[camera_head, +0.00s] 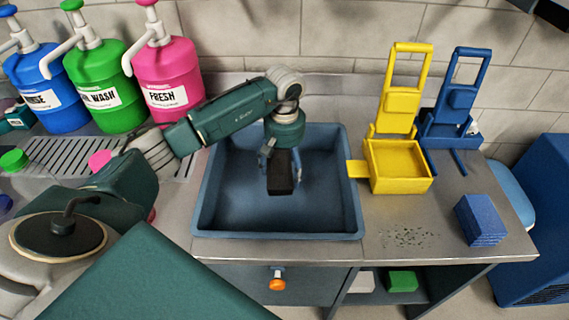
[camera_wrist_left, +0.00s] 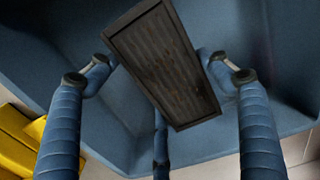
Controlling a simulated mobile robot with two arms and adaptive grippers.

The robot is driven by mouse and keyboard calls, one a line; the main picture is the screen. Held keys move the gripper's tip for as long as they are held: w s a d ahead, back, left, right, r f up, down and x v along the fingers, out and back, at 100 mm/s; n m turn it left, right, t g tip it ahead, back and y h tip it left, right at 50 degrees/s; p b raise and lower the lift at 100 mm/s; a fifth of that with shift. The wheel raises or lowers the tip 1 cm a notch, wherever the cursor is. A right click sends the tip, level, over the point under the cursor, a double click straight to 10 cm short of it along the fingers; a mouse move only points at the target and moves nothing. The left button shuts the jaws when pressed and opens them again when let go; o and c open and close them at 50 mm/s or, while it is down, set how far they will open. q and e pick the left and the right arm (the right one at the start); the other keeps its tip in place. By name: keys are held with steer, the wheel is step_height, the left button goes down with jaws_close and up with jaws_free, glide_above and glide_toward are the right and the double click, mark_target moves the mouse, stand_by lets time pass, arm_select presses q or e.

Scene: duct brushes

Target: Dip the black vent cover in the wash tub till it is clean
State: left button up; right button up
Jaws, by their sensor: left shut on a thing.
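The black vent cover (camera_head: 281,180) is a dark slatted block held by my left gripper (camera_head: 280,160) over the middle of the blue wash tub (camera_head: 278,236). In the left wrist view the vent cover (camera_wrist_left: 163,68) lies tilted between the blue fingers, with brownish spots on its slatted face. My left gripper is shut on it. The tub wall (camera_wrist_left: 110,130) shows behind it. I cannot tell whether the cover touches any water or the tub floor. My right gripper is not in view.
A yellow wringer box (camera_head: 402,185) stands right of the tub, a blue one (camera_head: 452,135) behind it. A blue sponge-like block (camera_head: 480,220) and loose specks (camera_head: 408,237) lie on the counter. Blue, green and pink (camera_head: 168,80) pump bottles stand at the back left.

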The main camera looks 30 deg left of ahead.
mark_target(285, 167)
arm_select(q)
step_height(285, 167, down, 2)
steer(key=shift+d+f+b, duration=0.1)
steer(key=shift+b, duration=0.35)
step_height(285, 167, down, 6)
steer(key=b, duration=0.3)
steer(key=shift+f+b, duration=0.3)
steer(key=shift+f, duration=0.15)
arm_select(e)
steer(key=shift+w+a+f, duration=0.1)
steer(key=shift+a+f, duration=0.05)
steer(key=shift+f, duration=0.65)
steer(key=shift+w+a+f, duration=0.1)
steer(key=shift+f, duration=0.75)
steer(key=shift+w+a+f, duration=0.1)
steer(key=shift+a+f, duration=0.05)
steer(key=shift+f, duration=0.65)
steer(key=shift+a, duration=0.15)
arm_select(q)
steer(key=shift+r+p, duration=1.45)
steer(key=shift+r, duration=1.2)
steer(key=shift+r+p, duration=2.1)
steer(key=shift+r, duration=1.9)
steer(key=shift+r+p, duration=0.5)
steer(key=shift+r, duration=0.55)
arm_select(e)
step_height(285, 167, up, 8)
